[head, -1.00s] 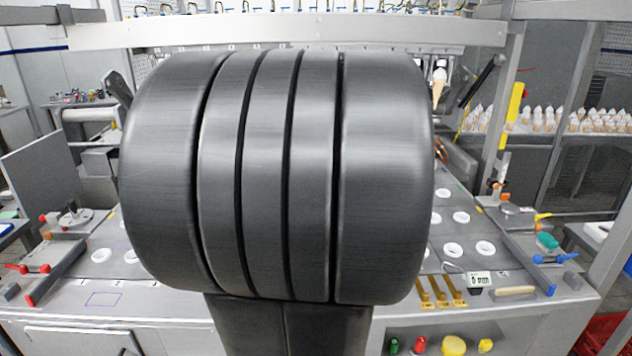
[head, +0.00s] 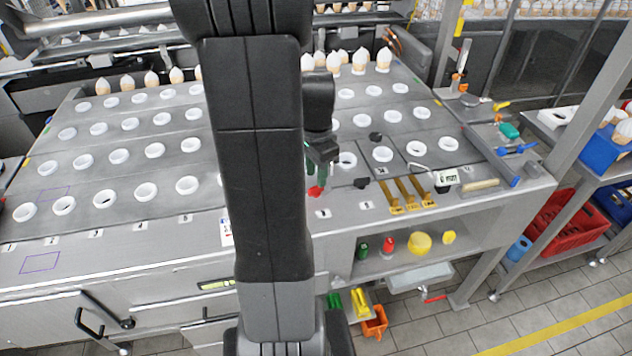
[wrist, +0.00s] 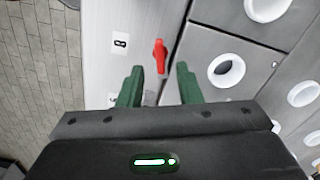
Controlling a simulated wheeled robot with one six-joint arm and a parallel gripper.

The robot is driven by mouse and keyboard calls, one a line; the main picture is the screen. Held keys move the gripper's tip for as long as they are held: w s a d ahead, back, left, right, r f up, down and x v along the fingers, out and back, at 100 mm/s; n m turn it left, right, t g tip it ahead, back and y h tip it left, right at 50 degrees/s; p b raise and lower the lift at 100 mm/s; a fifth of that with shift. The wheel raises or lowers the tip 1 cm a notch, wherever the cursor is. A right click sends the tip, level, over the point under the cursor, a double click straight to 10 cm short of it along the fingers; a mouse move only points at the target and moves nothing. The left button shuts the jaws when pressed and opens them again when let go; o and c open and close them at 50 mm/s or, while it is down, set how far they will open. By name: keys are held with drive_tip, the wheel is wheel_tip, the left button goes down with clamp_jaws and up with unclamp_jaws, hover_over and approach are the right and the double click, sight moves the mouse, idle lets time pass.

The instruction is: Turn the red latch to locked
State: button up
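The red latch (wrist: 160,55) shows in the wrist view as a small elongated handle, lying roughly along the picture's vertical on the grey table top. It sits just ahead of my fingertips and close to the gap between them. My gripper (wrist: 160,78) has two green fingers, spread apart with nothing held. In the head view the red latch (head: 316,191) is a small red patch at the table's front part, directly below my gripper (head: 315,170), which partly hides it. I cannot tell whether the fingers touch it.
White rings (head: 382,154) are set in rows across the table top. My arm covers the middle of the head view.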

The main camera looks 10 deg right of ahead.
drive_tip(key=shift+f, duration=2.1)
clamp_jaws()
